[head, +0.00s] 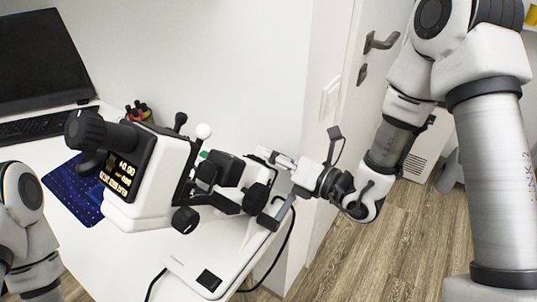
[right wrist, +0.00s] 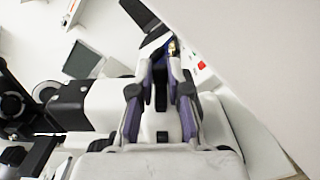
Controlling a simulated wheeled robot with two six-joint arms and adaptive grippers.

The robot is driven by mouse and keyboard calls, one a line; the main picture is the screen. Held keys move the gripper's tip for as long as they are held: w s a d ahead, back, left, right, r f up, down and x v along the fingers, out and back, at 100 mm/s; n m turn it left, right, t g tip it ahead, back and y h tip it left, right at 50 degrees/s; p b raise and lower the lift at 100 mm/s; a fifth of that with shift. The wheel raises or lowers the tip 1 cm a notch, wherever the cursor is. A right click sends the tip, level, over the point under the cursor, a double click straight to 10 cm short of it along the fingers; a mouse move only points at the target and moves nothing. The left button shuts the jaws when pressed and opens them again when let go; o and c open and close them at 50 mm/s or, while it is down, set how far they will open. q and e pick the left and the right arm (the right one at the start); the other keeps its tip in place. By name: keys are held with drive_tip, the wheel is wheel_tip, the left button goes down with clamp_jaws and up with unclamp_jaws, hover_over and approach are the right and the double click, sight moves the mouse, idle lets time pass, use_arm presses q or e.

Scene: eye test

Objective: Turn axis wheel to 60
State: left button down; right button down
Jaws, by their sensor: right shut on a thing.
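A white and black optical instrument (head: 150,190) stands on the white desk, with a lit screen (head: 118,176) reading about +0.00; its smaller lines are too small to read. My right gripper (head: 263,188) reaches in from the right, its fingers on either side of a black round knob (head: 257,198), which looks like the axis wheel. In the right wrist view the fingers (right wrist: 160,88) are closed around a narrow dark part. The fingers hide much of it, and I see no angle scale. My left gripper is out of view; only part of my left arm shows at the lower left.
A dark blue patterned mat (head: 68,195) lies beside the instrument. A pen holder (head: 140,112) stands behind it. A black cable hangs by the desk's right edge, near a door (head: 385,80).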

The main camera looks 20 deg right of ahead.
drive_tip(key=f+m+t+b, duration=0.1)
drive_tip(key=b, duration=0.1)
drive_tip(key=shift+s+f+t+h+b, duration=0.1)
drive_tip(key=shift+s+t+h+b, duration=0.2)
drive_tip(key=shift+s+b, duration=0.1)
drive_tip(key=shift+s+d+r+m+t+h, duration=0.25)
drive_tip(key=shift+r+m+t+h, duration=0.15)
drive_tip(key=shift+t+h, duration=0.2)
drive_tip(key=c, duration=1.1)
unclamp_jaws()
